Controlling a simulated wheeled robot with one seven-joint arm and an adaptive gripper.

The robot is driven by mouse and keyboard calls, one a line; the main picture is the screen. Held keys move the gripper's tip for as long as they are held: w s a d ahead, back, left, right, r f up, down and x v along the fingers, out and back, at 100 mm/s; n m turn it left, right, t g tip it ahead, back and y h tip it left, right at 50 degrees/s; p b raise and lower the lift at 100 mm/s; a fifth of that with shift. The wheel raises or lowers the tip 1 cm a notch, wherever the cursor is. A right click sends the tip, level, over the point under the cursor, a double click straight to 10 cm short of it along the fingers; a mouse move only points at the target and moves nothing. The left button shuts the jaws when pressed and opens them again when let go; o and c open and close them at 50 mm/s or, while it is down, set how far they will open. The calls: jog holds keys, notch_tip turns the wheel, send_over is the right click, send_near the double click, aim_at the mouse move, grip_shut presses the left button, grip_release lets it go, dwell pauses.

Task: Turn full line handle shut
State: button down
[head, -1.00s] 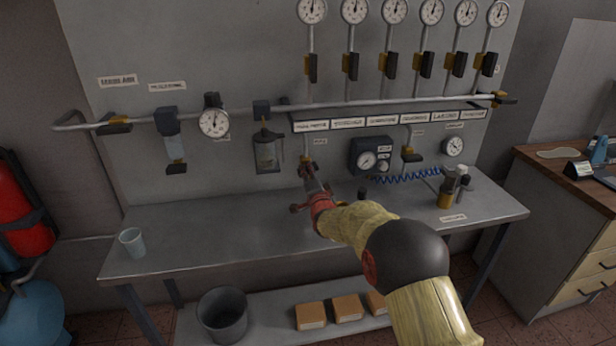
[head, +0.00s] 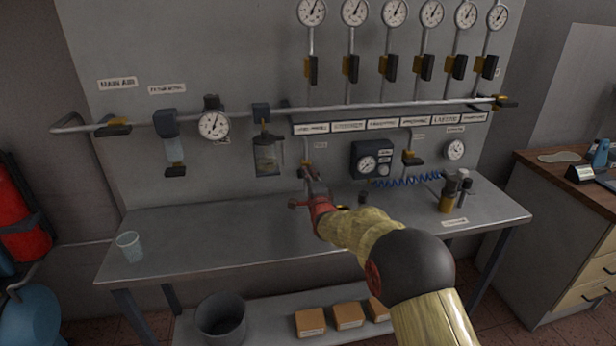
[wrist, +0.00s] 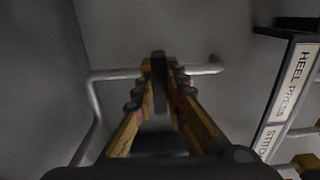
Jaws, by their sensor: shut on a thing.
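My gripper (head: 311,180) reaches to a small valve with a yellowish part (head: 305,165) on the wall panel, below the left end of the row of labels. In the wrist view its two yellow fingers close on a dark, flat handle (wrist: 160,82), which stands upright between the fingertips. A grey pipe (wrist: 110,75) runs behind the handle and bends down at the left. The fingers hide part of the valve, and the small tag beside it (head: 320,145) is too small to read.
The steel bench (head: 220,225) lies below, mostly clear, with a cup (head: 129,246) at left. A glass-bowl unit (head: 268,155) hangs left of the valve; a dark gauge box (head: 371,159) is to its right. A label strip (wrist: 290,95) is at right in the wrist view.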

jog(key=shift+f, duration=0.1)
jog(key=c, duration=1.8)
grip_release()
jog(key=v, duration=1.2)
jog(key=shift+r, duration=0.2)
